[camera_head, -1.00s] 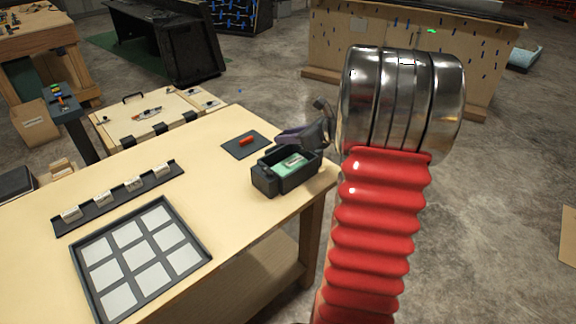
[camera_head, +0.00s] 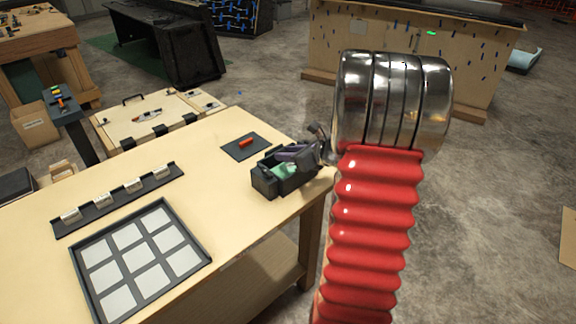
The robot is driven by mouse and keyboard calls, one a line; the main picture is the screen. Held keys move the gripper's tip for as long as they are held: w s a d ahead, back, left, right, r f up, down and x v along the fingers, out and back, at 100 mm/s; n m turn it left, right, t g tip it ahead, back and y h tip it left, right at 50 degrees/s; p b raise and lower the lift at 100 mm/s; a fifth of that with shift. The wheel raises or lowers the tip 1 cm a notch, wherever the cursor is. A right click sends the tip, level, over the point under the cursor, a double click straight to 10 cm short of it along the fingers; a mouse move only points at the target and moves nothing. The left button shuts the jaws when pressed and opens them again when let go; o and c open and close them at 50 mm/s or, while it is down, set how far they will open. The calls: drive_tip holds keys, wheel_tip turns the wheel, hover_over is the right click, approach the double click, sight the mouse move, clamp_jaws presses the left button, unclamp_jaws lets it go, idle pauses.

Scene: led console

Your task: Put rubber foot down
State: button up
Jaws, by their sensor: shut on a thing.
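My gripper (camera_head: 294,153) is at the right end of the table, low over an open black box (camera_head: 264,184) and overlapping its back part in the picture. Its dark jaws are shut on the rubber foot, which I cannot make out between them. A green piece (camera_head: 284,171) shows inside the box, partly covered by the gripper. I cannot tell whether the gripper touches the box.
A dark mat (camera_head: 235,151) with a red piece (camera_head: 246,142) lies left of the box. A black rail with several light blocks (camera_head: 134,185) and a black-framed tray (camera_head: 203,237) of pale squares lie farther left. The table's middle (camera_head: 215,195) is clear.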

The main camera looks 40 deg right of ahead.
sight(289, 173)
drive_tip(key=shift+f, duration=0.4)
drive_tip(key=shift+f, duration=1.85)
drive_tip(key=shift+f, duration=0.1)
drive_tip(key=o, duration=1)
drive_tip(key=shift+o, duration=0.2)
drive_tip(key=shift+s+r, duration=0.3)
drive_tip(key=shift+s, duration=0.05)
drive_tip(key=v, duration=1.1)
